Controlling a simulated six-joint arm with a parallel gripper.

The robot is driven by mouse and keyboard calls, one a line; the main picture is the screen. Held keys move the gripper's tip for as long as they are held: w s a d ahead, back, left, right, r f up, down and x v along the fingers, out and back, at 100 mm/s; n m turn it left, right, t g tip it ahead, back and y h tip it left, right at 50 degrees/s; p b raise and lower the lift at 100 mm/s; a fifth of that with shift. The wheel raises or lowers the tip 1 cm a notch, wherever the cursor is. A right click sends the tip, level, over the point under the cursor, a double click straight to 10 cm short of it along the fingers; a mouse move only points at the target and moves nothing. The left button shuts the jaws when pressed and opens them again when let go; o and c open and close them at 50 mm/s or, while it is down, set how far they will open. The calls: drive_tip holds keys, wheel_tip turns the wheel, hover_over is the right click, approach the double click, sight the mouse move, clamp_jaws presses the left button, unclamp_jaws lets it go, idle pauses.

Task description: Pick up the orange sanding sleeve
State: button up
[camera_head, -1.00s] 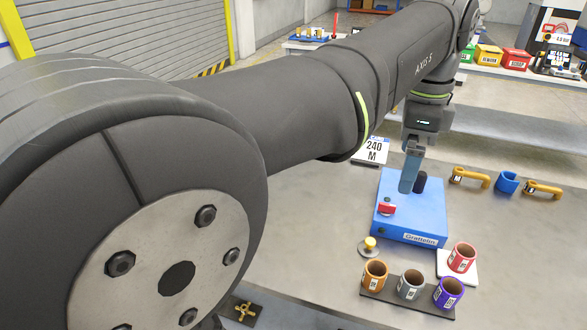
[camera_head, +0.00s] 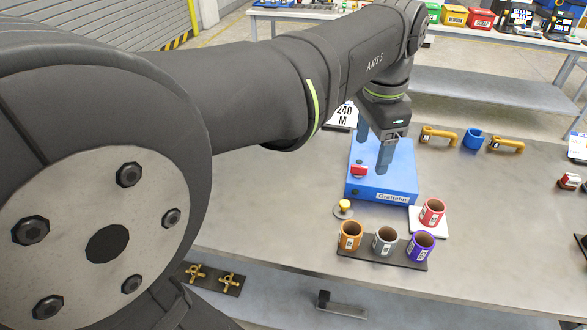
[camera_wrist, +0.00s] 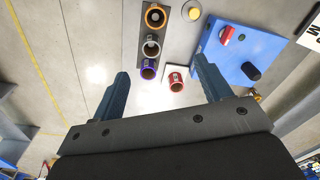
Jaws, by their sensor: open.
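The orange sanding sleeve (camera_head: 350,236) stands upright at the left end of a dark strip (camera_head: 375,257), beside a grey sleeve (camera_head: 385,240) and a purple sleeve (camera_head: 420,246). In the wrist view the orange sleeve (camera_wrist: 155,16) is at the top, the far end of the row. My gripper (camera_head: 375,150) is open and empty above the blue box, behind the sleeves and apart from them. In the wrist view its two fingers (camera_wrist: 160,88) are spread wide, with nothing between them touching either finger.
A red sleeve (camera_head: 432,212) stands on a white plate behind the row. The blue box (camera_head: 380,185) with a red switch is under my gripper. A yellow knob (camera_head: 344,208) sits close behind the orange sleeve. Yellow handles (camera_head: 438,135) and a blue part (camera_head: 473,139) lie farther back.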

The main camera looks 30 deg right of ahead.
wheel_tip(320, 180, down, 10)
drive_tip(key=s+a+r+n, duration=0.1)
drive_tip(key=n, duration=0.7)
approach(351, 232)
drive_tip(key=shift+s+a+f+h, duration=0.15)
drive_tip(key=shift+s+a+f, duration=0.05)
drive_tip(key=shift+s+f, duration=0.3)
drive_tip(key=shift+s+a+f+h, duration=0.15)
drive_tip(key=shift+s+a+f, duration=0.1)
drive_tip(key=shift+s+f, duration=0.25)
drive_tip(key=shift+w+a+f, duration=0.1)
drive_tip(key=shift+w+f, duration=0.1)
drive_tip(key=shift+f, duration=1.15)
drive_tip(key=shift+w+f, duration=0.2)
drive_tip(key=shift+f, duration=1.15)
drive_tip(key=c, duration=0.9)
